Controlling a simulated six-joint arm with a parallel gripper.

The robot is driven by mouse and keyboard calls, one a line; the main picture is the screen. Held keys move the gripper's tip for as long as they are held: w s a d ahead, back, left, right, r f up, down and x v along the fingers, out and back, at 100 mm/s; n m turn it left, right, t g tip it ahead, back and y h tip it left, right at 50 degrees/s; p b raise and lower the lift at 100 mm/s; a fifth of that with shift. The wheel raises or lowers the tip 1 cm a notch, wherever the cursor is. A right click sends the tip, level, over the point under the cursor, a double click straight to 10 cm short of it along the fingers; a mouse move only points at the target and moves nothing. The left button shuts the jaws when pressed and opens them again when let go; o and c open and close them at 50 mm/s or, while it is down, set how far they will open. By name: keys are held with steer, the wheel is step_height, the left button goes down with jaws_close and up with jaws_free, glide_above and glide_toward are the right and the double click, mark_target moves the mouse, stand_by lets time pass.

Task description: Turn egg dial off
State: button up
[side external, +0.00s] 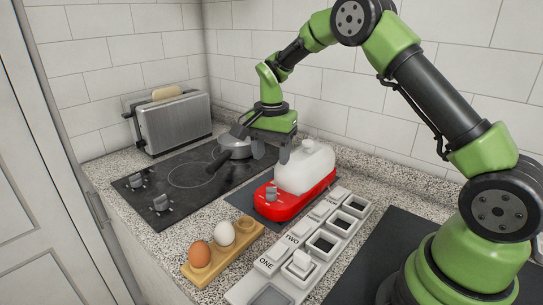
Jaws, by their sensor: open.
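A red egg cooker (285,208) with a cloudy white lid (307,167) stands on the counter in the middle of the side external view. A grey dial (271,193) sits on its front left end; its exact setting is too small to read. My gripper (271,155) points down with its two dark fingers apart, and nothing shows between them. It is above and behind the dial in the picture, beside the lid's left side. The fingers look apart from the dial.
A black cooktop (175,190) with knobs and a small pot (235,146) is at left. A toaster (172,121) stands behind it. A wooden egg holder (217,259) with a brown and a white egg is in front. A white switch panel (290,268) lies close on the right.

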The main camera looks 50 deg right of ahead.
mark_target(271, 188)
steer(key=m, duration=0.3)
steer(key=shift+m, duration=0.4)
steer(key=shift+f+m, duration=0.2)
steer(key=shift+m, duration=0.1)
step_height(271, 188, down, 10)
steer(key=shift+r, duration=0.15)
steer(key=c, duration=0.9)
steer(key=n, duration=0.4)
steer(key=shift+c, duration=0.2)
